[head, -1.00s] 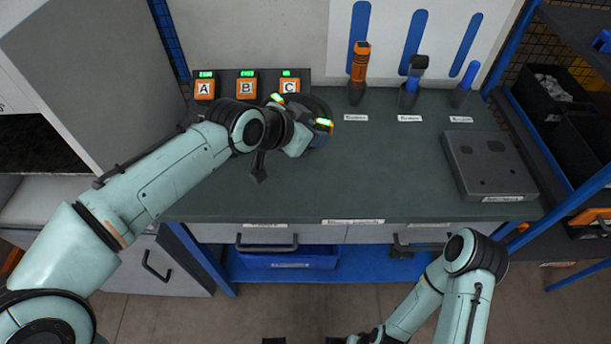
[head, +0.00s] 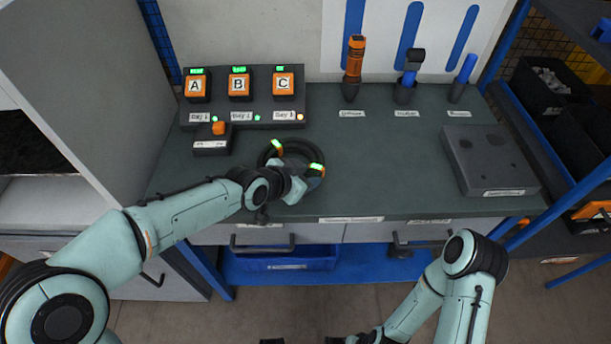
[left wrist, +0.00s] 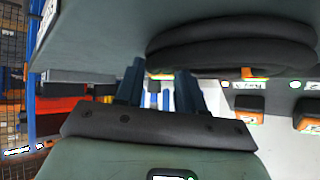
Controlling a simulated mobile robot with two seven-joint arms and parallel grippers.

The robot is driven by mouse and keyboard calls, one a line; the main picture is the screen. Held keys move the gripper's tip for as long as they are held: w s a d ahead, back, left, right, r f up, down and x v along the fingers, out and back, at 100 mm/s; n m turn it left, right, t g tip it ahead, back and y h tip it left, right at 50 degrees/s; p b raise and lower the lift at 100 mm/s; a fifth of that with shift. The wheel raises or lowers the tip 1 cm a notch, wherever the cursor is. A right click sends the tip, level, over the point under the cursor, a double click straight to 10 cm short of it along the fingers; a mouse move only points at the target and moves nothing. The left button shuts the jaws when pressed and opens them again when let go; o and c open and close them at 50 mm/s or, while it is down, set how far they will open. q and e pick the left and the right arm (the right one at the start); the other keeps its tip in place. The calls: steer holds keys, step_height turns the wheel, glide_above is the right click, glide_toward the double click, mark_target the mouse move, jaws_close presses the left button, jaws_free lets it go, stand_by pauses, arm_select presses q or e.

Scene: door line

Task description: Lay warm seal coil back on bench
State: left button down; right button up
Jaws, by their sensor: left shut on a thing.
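The seal coil is a thick black ring (head: 318,151) with bright green marks on it, at the left middle of the bench (head: 390,170) in the head view. My left gripper (head: 304,177) is shut on its near right side. I cannot tell whether the coil touches the bench top or is just above it. In the left wrist view the stacked black loops of the coil (left wrist: 230,42) lie beyond my left gripper's fingers (left wrist: 160,85). The fingertips' contact is partly hidden.
A panel (head: 243,104) with orange boxes A, B and C stands behind the coil. A small box with an orange knob (head: 218,128) is left of it. Tools in holders (head: 352,70) stand at the back; a grey block (head: 490,160) lies right. The bench middle is clear.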

arm_select(q)
steer(key=c, duration=0.7)
jaws_free()
steer(key=shift+r, duration=0.15)
steer(key=shift+p+v, duration=0.5)
steer(key=shift+v, duration=5.5)
